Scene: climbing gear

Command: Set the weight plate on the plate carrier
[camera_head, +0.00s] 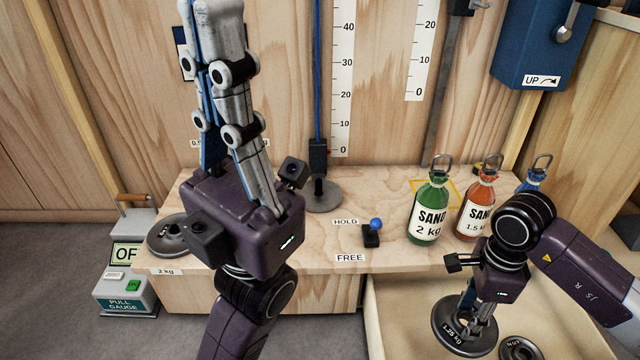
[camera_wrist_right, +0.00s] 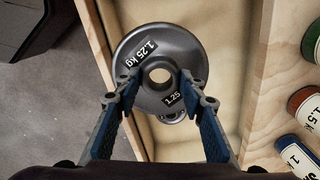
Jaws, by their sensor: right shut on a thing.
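The dark grey 1.25 kg weight plate (camera_head: 451,334) is at the lower right, over the beige tray. My right gripper (camera_head: 474,322) points down and is shut on its raised hub. In the right wrist view the plate (camera_wrist_right: 190,52) shows its central hole, with a finger of the gripper (camera_wrist_right: 160,88) on each side of the hub. The plate carrier (camera_head: 323,198), a round grey base with a short stem, hangs below a dark block on a blue strap, in front of the wooden back panel. My left gripper (camera_head: 218,12) points up at the upper left; its fingers overlap from this angle.
A 2 kg plate (camera_head: 166,236) lies on the shelf's left. Green (camera_head: 430,212), orange (camera_head: 475,206) and blue (camera_head: 533,180) sand bottles stand on the right. A blue-knobbed lever (camera_head: 373,232) sits mid-shelf. Another small plate (camera_head: 519,349) lies in the tray (camera_head: 400,325).

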